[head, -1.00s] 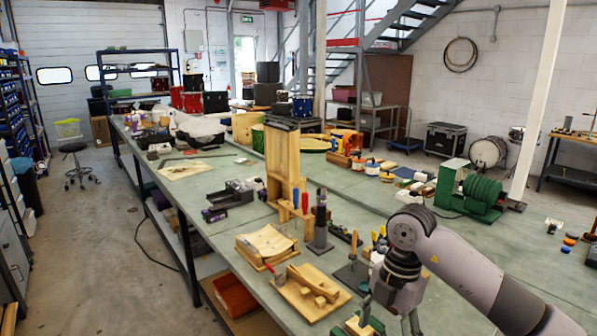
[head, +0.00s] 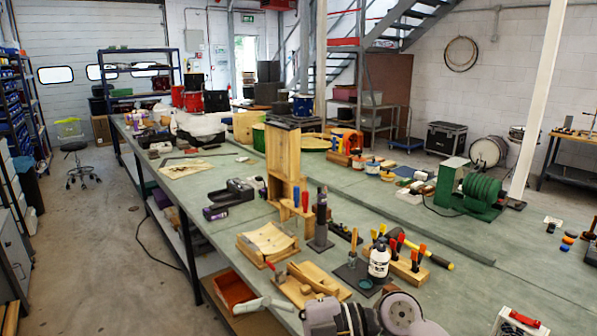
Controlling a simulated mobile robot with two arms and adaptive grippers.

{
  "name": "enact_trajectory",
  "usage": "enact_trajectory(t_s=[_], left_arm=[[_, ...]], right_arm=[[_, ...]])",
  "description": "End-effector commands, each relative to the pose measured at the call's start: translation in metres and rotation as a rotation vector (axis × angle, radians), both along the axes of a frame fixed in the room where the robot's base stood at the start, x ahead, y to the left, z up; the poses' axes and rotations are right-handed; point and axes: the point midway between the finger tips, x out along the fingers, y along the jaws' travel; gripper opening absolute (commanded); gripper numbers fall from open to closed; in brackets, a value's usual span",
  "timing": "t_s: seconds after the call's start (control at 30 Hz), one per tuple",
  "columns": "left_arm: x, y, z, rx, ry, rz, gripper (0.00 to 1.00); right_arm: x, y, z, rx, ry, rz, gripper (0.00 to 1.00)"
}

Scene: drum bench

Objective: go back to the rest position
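My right arm (head: 400,312) comes in low at the bottom edge, in front of the near part of the bench. A pale grey piece (head: 262,303) sticks out to the left at its end, over the bench's front edge, and looks like part of my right gripper. The rest of that gripper is hidden or cut off, so I cannot tell whether it is open or shut. My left gripper is not in view.
The green-grey bench top (head: 455,290) holds a white bottle (head: 379,262), a screwdriver block (head: 408,268), a wooden plane and board (head: 308,284), and a wooden tray (head: 267,243). A red-handled case (head: 519,322) stands at bottom right.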

Motion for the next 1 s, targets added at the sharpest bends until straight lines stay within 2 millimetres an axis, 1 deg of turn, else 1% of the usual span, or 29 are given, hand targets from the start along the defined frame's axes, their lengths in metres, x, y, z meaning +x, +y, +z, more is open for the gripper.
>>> enact_trajectory(t_s=[0.03, 0.1, 0.17, 0.2, 0.27, 0.3, 0.37, 0.4, 0.47, 0.5, 0.57, 0.6, 0.67, 0.7, 0.77, 0.8, 0.87, 0.9, 0.97, 1.0], left_arm=[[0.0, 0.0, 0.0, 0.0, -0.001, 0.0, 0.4], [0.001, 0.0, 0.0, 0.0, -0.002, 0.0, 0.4], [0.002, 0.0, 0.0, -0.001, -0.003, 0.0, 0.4], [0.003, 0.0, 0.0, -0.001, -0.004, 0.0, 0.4], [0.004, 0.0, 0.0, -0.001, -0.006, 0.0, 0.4], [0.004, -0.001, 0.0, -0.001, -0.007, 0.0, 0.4], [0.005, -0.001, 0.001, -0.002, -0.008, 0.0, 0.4], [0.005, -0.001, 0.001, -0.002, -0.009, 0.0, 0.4], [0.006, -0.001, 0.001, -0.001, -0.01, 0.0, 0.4], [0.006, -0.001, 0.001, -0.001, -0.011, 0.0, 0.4], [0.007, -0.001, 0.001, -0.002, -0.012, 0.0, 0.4], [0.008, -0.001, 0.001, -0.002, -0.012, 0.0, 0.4], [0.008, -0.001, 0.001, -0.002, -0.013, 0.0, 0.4], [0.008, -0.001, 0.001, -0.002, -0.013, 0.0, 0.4], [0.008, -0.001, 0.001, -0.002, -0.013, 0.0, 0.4], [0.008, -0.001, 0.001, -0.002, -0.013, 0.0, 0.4], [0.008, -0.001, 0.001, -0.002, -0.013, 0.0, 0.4], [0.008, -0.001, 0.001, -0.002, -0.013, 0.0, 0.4], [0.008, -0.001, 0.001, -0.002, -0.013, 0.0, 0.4], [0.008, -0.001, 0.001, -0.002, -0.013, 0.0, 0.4]], right_arm=[[-0.002, 0.005, 0.018, 0.137, 0.011, -0.044, 0.69], [0.004, 0.001, 0.045, 0.321, 0.024, -0.138, 0.69], [0.013, -0.009, 0.065, 0.462, 0.044, -0.24, 0.69], [0.021, -0.019, 0.074, 0.544, 0.062, -0.316, 0.69], [0.035, -0.039, 0.083, 0.655, 0.099, -0.443, 0.69], [0.045, -0.055, 0.085, 0.715, 0.127, -0.536, 0.69], [0.059, -0.081, 0.081, 0.787, 0.178, -0.683, 0.69], [0.067, -0.099, 0.074, 0.822, 0.217, -0.785, 0.69], [0.078, -0.127, 0.057, 0.852, 0.282, -0.942, 0.69], [0.083, -0.146, 0.041, 0.858, 0.333, -1.049, 0.69], [0.086, -0.174, 0.013, 0.844, 0.415, -1.206, 0.69], [0.085, -0.191, -0.009, 0.819, 0.471, -1.309, 0.69], [0.078, -0.214, -0.045, 0.76, 0.567, -1.456, 0.69], [0.069, -0.228, -0.071, 0.706, 0.635, -1.547, 0.69], [0.051, -0.245, -0.11, 0.605, 0.739, -1.67, 0.69], [0.035, -0.255, -0.134, 0.53, 0.809, -1.739, 0.69], [0.009, -0.265, -0.168, 0.407, 0.911, -1.822, 0.69], [-0.009, -0.269, -0.187, 0.325, 0.974, -1.862, 0.69], [-0.036, -0.274, -0.21, 0.21, 1.055, -1.904, 0.69], [-0.053, -0.275, -0.222, 0.138, 1.105, -1.922, 0.69]])
